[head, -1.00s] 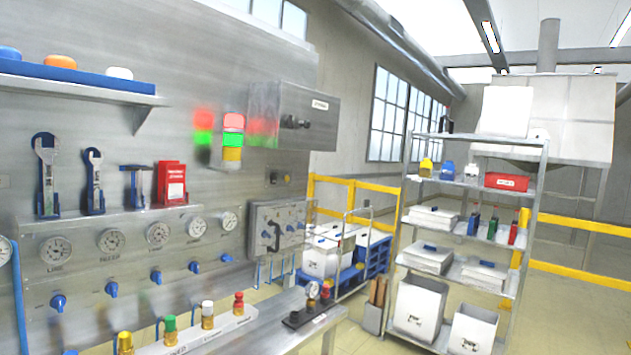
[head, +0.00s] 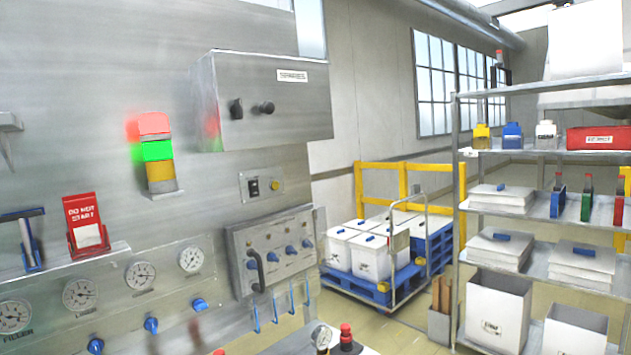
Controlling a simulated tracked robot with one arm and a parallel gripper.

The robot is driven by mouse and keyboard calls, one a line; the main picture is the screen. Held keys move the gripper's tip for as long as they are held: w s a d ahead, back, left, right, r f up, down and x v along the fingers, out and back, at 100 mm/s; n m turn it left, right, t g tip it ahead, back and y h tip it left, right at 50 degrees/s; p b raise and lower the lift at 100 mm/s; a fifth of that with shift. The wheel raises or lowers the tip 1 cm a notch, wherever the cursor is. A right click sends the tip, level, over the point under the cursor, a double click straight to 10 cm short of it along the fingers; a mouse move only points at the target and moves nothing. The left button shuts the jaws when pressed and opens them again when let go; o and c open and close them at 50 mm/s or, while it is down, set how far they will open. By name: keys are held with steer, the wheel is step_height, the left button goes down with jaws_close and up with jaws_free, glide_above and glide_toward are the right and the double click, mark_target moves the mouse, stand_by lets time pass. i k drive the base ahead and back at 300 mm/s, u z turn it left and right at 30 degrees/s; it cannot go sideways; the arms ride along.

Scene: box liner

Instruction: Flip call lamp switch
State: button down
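A small grey plate (head: 262,187) on the steel wall panel carries a black switch (head: 253,187) and, to its right, a small round amber lamp (head: 275,186). It sits below a grey control box (head: 265,100) and above a panel with several blue knobs (head: 278,248). The plate's lettering and the switch position are too small to tell. A stack light (head: 154,152) with red, green and amber sections is mounted to the left of the plate. My gripper does not show in this view.
The control box juts out from the wall above the plate. Gauges (head: 141,275) and blue valve knobs line the lower left. A black handle (head: 255,272) protrudes from the knob panel. A blue pallet with white boxes (head: 365,258) and a metal shelf rack (head: 455,220) stand right.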

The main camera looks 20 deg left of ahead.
mark_target(254, 191)
steer(key=u, duration=0.25)
steer(key=i, duration=1.25)
steer(key=u, duration=1)
steer(key=i, duration=0.35)
steer(key=u, duration=0.15)
steer(key=k, duration=0.95)
steer(key=u, duration=0.15)
steer(key=i, duration=0.95)
steer(key=z, duration=0.1)
